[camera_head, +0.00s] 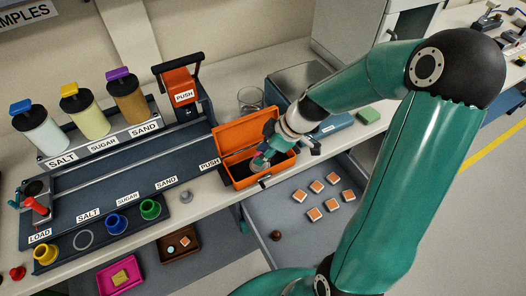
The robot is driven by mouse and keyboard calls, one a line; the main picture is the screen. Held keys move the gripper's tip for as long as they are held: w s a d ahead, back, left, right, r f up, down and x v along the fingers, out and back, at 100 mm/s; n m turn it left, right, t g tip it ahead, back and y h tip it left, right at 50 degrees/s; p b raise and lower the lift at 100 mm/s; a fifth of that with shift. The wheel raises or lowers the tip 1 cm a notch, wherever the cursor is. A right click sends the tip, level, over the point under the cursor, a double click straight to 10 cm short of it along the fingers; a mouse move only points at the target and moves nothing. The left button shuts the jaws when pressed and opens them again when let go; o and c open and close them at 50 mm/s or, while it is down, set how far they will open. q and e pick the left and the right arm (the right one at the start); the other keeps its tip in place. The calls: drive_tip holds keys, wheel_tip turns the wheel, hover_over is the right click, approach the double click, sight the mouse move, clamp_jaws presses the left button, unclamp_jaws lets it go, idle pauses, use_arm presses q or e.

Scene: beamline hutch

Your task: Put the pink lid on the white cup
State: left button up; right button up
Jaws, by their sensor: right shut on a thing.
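My right gripper (262,160) reaches down from the right into the open orange box (231,135). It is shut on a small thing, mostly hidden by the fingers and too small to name. I cannot make out a pink lid or a white cup for certain. A clear glass beaker (250,98) stands on the bench behind the box. My left gripper is not in view.
A rack of jars with blue, yellow and purple tops (87,108) stands at the left. In front is a dark tray (68,262) with coloured cups. A pink tray (106,287), a brown tray (166,256) and several orange-topped blocks (316,186) lie lower down.

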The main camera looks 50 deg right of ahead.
drive_tip(key=shift+f, duration=0.2)
drive_tip(key=o, duration=0.9)
drive_tip(key=shift+c, duration=0.2)
drive_tip(key=shift+r, duration=0.15)
drive_tip(key=v, duration=1.1)
drive_tip(key=shift+s+r, duration=0.15)
drive_tip(key=shift+r, duration=0.15)
